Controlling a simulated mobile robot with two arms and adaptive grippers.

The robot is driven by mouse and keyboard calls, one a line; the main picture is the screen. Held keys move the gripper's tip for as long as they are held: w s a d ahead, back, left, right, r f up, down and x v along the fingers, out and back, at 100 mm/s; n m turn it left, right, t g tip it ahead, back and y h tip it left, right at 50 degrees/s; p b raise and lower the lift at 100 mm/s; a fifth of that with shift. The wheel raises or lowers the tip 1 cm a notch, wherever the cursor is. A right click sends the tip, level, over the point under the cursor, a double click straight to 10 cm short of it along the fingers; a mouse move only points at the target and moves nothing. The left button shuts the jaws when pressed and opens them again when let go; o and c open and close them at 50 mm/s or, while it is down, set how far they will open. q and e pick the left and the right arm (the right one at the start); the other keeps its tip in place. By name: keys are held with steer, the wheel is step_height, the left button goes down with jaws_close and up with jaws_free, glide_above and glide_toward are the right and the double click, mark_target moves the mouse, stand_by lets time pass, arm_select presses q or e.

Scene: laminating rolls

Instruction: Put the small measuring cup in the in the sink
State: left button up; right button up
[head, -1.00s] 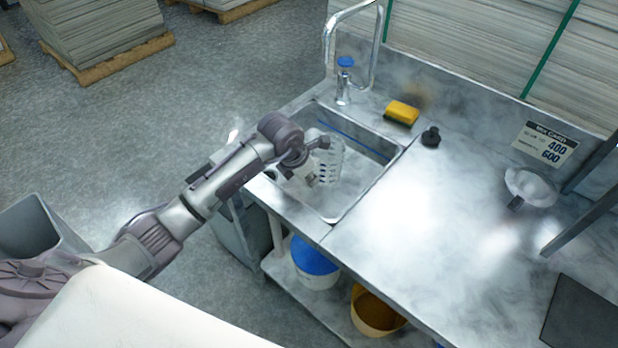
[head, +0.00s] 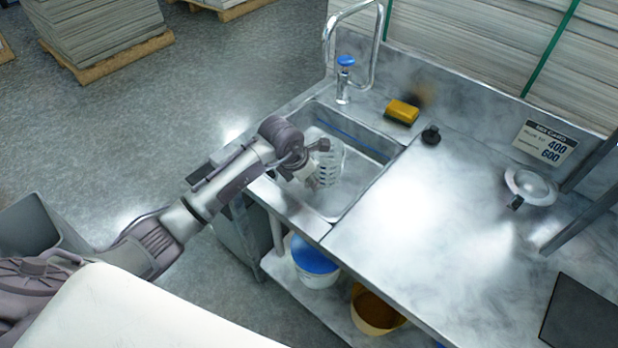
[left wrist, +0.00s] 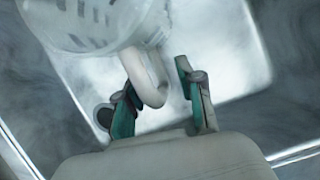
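The clear measuring cup (head: 331,158) with dark graduation marks is inside the sink basin (head: 352,200). In the left wrist view the cup (left wrist: 85,22) is at the upper left, and its pale looped handle (left wrist: 150,85) hangs between my fingers. My left gripper (head: 312,178) is over the sink, beside the cup. Its teal-padded fingers (left wrist: 158,90) are apart, with a clear gap between the handle and the right finger. The left finger is close to the handle; I cannot tell if they touch. My right gripper is not in view.
A yellow sponge (head: 402,111) and a small black object (head: 431,135) sit near the basin. The metal counter (head: 400,240) between is clear.

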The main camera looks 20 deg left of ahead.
arm_select(q)
steer(key=v, duration=1.2)
steer(key=shift+b, duration=0.4)
steer(key=shift+s+f, duration=0.1)
steer(key=shift+f, duration=0.05)
